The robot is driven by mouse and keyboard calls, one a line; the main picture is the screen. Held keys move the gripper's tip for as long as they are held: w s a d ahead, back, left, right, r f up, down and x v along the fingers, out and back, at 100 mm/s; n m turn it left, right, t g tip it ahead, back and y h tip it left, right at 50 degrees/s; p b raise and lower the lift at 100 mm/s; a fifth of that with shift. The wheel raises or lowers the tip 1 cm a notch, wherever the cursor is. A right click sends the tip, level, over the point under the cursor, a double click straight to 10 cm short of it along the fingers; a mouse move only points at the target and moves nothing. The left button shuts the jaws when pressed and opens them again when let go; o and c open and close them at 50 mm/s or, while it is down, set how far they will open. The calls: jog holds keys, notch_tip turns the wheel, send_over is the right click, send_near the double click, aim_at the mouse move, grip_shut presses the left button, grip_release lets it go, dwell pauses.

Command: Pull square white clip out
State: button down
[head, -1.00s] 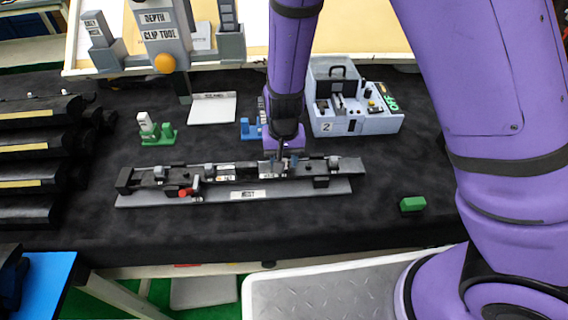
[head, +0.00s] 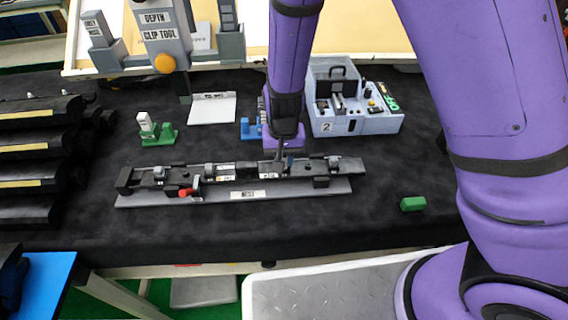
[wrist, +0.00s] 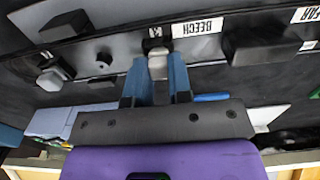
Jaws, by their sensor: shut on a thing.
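My gripper (wrist: 158,62) is shut on the square white clip (wrist: 158,68), which sits between its two blue fingers in the wrist view. The clip's far end is at a small black holder (wrist: 154,44) on the dark trim strip, beside the BEECH label (wrist: 196,27). I cannot tell whether the clip is still seated there. In the head view my gripper (head: 284,160) is over the right half of the trim strip (head: 215,174), and the clip cannot be made out.
The strip lies on a grey base (head: 300,191) with a red part (head: 186,192) to the left. Behind stand a green holder (head: 160,138), a white tray (head: 212,108), a blue holder (head: 249,128) and a grey box (head: 357,125). A green block (head: 412,204) lies right. The front cloth is clear.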

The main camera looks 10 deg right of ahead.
jog(key=shift+r, duration=0.3)
jog(key=shift+r, duration=2.9)
